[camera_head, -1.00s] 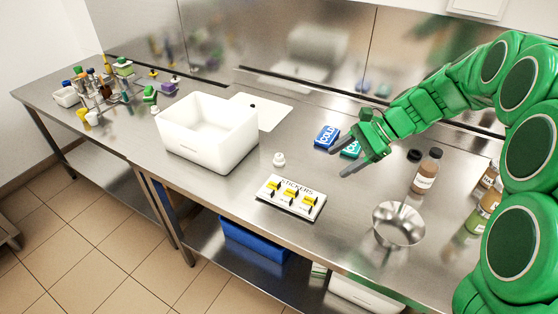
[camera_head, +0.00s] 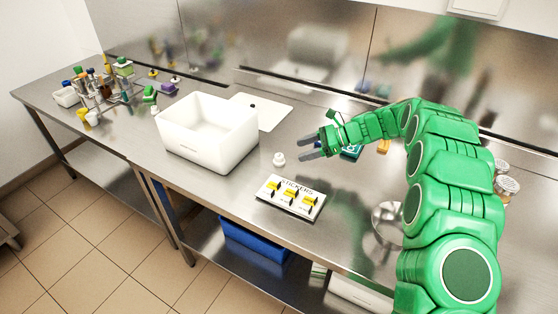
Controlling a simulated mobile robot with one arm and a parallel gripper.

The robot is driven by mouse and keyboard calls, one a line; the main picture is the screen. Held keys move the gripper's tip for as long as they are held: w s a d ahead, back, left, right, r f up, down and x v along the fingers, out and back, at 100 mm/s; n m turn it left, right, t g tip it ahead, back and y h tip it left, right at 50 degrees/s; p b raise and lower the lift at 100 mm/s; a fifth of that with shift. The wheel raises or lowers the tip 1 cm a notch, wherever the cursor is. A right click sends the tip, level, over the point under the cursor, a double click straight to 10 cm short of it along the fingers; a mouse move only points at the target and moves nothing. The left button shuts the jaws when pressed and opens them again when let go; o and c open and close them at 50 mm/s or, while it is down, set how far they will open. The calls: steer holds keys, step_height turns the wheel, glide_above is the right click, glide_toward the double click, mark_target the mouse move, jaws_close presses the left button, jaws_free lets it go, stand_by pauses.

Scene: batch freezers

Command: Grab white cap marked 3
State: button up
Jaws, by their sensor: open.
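A small white cap (camera_head: 279,159) sits on the steel bench between the white bin and the sticker board. No number can be read on it at this size, so I cannot tell if it is the one marked 3. My gripper (camera_head: 303,148) is open and empty. In the picture its fingers point left, with the tips a little to the right of the white cap and apart from it. Whether the fingertips are at the cap's height cannot be told.
A white bin (camera_head: 208,138) stands left of the cap, with a white sheet (camera_head: 262,112) behind it. A stickers board (camera_head: 291,197) lies in front. A steel bowl (camera_head: 386,222) is partly behind my arm. Bottles and racks (camera_head: 107,88) crowd the far left.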

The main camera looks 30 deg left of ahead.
mark_target(281, 155)
steer(key=a+f, duration=0.1)
steer(key=w+a+f, duration=0.1)
steer(key=shift+w+a+f+m, duration=0.1)
steer(key=shift+f+m, duration=0.25)
steer(key=shift+m, duration=0.05)
steer(key=shift+a+f+y, duration=0.25)
steer(key=shift+a+y, duration=0.05)
steer(key=shift+x, duration=3.8)
steer(key=shift+r, duration=0.15)
steer(key=c, duration=1)
steer(key=shift+c, duration=0.2)
steer(key=shift+r, duration=0.1)
